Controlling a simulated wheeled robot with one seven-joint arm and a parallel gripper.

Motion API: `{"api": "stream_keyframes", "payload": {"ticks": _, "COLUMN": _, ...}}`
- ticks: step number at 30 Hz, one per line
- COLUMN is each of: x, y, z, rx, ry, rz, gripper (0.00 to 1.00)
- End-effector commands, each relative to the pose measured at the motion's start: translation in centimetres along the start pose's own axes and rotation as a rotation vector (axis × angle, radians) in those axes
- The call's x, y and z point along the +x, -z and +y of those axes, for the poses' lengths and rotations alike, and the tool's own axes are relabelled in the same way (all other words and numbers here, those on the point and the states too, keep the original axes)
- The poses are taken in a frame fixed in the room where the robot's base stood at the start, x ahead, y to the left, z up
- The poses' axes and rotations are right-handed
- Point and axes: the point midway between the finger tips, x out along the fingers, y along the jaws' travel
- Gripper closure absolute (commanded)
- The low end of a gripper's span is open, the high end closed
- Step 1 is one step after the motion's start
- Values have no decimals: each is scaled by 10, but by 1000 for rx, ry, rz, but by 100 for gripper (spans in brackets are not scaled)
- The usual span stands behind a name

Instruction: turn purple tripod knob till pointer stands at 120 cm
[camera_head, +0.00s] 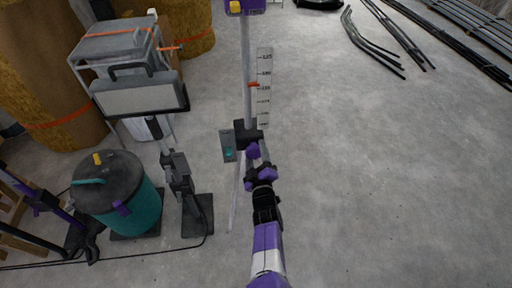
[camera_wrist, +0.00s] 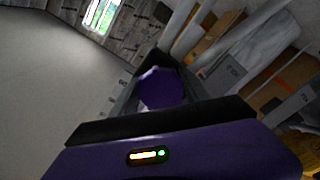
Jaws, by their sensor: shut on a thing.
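The tripod (camera_head: 248,60) stands upright in the middle of the head view. Its purple knob (camera_head: 253,150) sits low, beside the dark block at the mast's foot. An orange-red pointer (camera_head: 253,85) lies against the pale vertical scale (camera_head: 265,105), at a mark in its middle part. The figures are too small to read surely. My gripper (camera_head: 257,160) reaches up from below and is shut on the knob. In the wrist view the knob (camera_wrist: 162,88) fills the space between the fingers, which hide its sides.
A teal bucket vacuum (camera_head: 130,205), a work lamp (camera_head: 140,98) and a dark stand (camera_head: 190,190) are close on the left. A cable runs across the floor at lower left. Dark pipes (camera_head: 440,50) lie far right. The floor right of the tripod is clear.

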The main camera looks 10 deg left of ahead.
Motion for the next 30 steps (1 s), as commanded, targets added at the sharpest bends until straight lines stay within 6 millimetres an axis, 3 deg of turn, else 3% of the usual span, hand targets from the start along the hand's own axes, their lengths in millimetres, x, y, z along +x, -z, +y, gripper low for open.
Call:
{"api": "stream_keyframes", "payload": {"ticks": 18, "x": 0, "y": -2, "z": -3, "rx": 559, "ry": 0, "rz": -5, "gripper": 86}}
{"api": "stream_keyframes", "payload": {"ticks": 30, "x": -1, "y": -1, "z": -6, "rx": 751, "ry": 1, "rz": -5, "gripper": 86}}
